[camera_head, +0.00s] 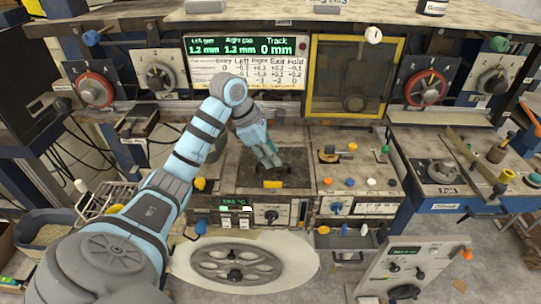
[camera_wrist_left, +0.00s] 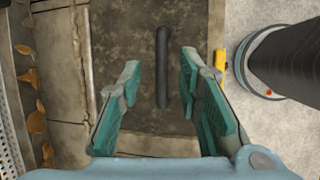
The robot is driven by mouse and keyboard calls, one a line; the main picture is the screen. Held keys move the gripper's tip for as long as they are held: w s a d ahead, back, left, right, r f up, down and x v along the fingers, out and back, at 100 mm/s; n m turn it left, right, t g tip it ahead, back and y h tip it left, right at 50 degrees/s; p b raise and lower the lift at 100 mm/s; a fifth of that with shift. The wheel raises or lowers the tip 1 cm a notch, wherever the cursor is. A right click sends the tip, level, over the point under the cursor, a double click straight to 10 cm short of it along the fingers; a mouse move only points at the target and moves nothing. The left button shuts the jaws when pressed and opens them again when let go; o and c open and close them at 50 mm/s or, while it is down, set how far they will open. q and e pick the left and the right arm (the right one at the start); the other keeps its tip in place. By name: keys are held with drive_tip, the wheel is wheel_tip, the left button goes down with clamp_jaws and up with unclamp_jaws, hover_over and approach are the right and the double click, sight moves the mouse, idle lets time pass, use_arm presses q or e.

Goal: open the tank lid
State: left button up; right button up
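The tank lid (camera_head: 238,160) is a dark, stained flat panel in the middle of the worktop. In the left wrist view the lid (camera_wrist_left: 128,40) fills the middle and carries a black bar handle (camera_wrist_left: 162,65). My left gripper (camera_head: 270,162) reaches down over the lid in the head view. In the left wrist view its teal-padded fingers (camera_wrist_left: 160,78) are spread, one on each side of the handle, with a visible gap to it. It holds nothing. My right gripper is not in view.
A yellow-framed window (camera_head: 313,75) and a green display (camera_head: 240,46) stand behind the lid. A knob panel (camera_head: 357,175) is to its right. A grey handwheel (camera_head: 236,264) is in front. A yellow tab (camera_head: 273,184) sits at the lid's front edge.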

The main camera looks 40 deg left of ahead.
use_arm(q)
drive_tip(key=b+x, duration=0.2)
drive_tip(key=x, duration=0.1)
drive_tip(key=shift+a+f, duration=0.1)
drive_tip(key=shift+f, duration=0.05)
drive_tip(key=shift+s+r, duration=0.25)
drive_tip(key=shift+c, duration=0.5)
drive_tip(key=shift+w, duration=0.1)
drive_tip(key=c, duration=0.6)
clamp_jaws()
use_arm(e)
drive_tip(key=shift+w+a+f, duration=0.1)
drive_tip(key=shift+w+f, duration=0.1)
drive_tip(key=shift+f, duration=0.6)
